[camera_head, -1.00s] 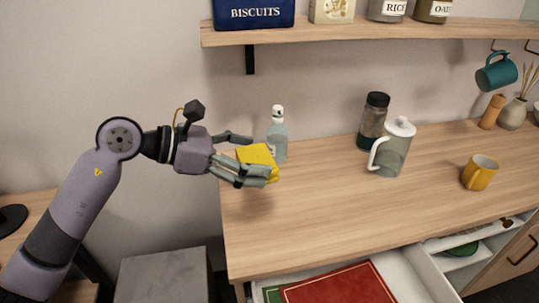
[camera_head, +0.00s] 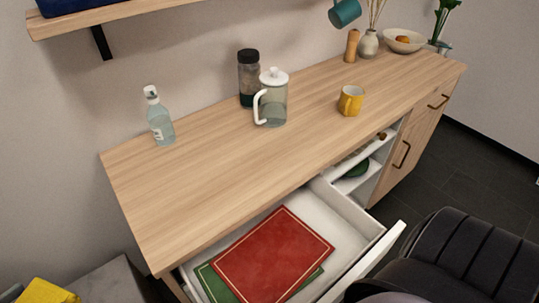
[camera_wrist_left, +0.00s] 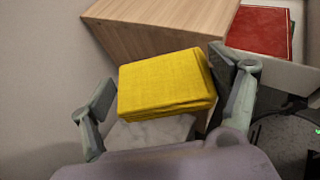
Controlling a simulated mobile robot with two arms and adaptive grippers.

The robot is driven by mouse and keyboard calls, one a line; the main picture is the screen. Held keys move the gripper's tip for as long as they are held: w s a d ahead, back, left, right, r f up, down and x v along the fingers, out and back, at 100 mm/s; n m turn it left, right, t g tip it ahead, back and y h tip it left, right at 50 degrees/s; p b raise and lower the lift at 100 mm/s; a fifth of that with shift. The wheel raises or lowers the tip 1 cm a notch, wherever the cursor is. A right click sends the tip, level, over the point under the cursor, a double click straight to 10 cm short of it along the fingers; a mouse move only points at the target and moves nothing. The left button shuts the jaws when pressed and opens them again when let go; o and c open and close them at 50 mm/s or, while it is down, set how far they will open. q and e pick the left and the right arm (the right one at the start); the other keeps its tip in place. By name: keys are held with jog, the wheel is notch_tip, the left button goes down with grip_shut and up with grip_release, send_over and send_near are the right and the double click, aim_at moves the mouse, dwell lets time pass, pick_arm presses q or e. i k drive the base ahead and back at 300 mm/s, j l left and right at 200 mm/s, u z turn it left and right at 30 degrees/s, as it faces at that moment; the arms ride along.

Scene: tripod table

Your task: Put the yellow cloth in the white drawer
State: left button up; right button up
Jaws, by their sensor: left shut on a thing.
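The yellow cloth (camera_head: 45,292) is a folded block at the bottom left corner of the head view. In the left wrist view the cloth (camera_wrist_left: 165,82) lies between the fingers of my left gripper (camera_wrist_left: 162,78), which is shut on it and holds it off the counter. The white drawer (camera_head: 352,212) is pulled open below the counter. Its pale front also shows at the right of the left wrist view (camera_wrist_left: 280,68). The cloth is outside the drawer, to its left. My right gripper is not in view.
A red book (camera_head: 270,255) lies on a green book (camera_head: 212,285) in the drawer, with bare floor beside them. A bottle (camera_head: 160,122), a dark-lidded jar (camera_head: 249,80), a jug (camera_head: 273,103) and a yellow mug (camera_head: 350,101) stand on the counter. A ribbed black seat (camera_head: 450,255) is at lower right.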

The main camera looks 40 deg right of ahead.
aim_at(336, 231)
jog(key=z, duration=0.5)
jog(key=l+z, duration=0.15)
jog(key=z, duration=0.35)
jog(key=l+z, duration=0.1)
jog(key=z, duration=0.4)
jog(key=l+z, duration=0.1)
jog(key=l, duration=0.15)
jog(key=i+l+z, duration=0.1)
jog(key=i+l, duration=0.05)
jog(key=l, duration=0.1)
